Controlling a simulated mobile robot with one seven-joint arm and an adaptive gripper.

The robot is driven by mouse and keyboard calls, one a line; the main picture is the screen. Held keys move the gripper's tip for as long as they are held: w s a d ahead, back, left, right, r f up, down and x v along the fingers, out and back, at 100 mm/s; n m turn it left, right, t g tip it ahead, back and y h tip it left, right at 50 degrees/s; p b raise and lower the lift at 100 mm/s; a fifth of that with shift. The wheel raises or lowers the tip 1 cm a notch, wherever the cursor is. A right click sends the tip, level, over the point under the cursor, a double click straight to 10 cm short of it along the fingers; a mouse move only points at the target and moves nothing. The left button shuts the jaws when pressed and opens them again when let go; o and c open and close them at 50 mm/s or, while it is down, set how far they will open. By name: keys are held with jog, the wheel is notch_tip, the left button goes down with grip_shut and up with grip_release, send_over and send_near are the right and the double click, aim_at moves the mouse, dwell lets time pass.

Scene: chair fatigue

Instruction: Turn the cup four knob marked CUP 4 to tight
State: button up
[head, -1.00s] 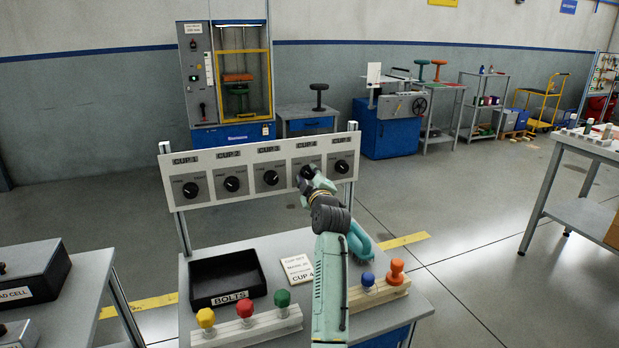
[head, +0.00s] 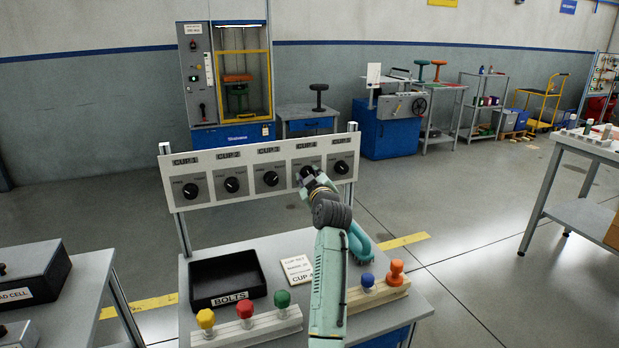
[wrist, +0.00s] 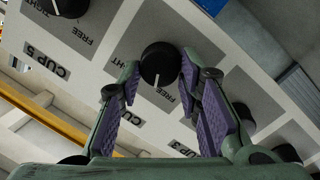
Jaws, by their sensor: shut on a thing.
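The CUP 4 knob (wrist: 160,65) is a black dial on a grey square of the white panel (head: 250,193). My gripper (wrist: 160,72), with purple pads, is shut on this knob, one finger at each side. In the wrist view, which shows the panel turned over, the knob's white line points between the TIGHT and FREE words, nearer FREE. The lower fingers hide part of the CUP 4 label there. In the head view my gripper (head: 307,177) covers much of the knob, and the CUP 4 label (head: 307,145) shows above it.
The CUP 3 knob (head: 270,178) and the CUP 5 knob (head: 341,167) flank my gripper closely. Below on the bench are a black BOLTS tray (head: 229,262), a card (head: 298,268) and coloured knobs on racks, including a blue one (head: 367,280).

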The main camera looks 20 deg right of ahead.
jog(key=m+p, duration=0.1)
jog(key=m, duration=0.3)
jog(key=m+y, duration=0.1)
jog(key=m, duration=0.3)
jog(key=m+g+y+p, duration=0.1)
jog(key=m, duration=0.3)
jog(key=shift+d+r+p, duration=0.15)
jog(key=shift+d+p, duration=0.15)
jog(key=shift+p, duration=0.05)
jog(key=shift+m, duration=0.3)
jog(key=o, duration=1.1)
jog(key=shift+o, duration=0.2)
jog(key=s+r, duration=0.1)
jog(key=s, duration=1.1)
jog(key=shift+d+r, duration=0.3)
jog(key=shift+r, duration=0.1)
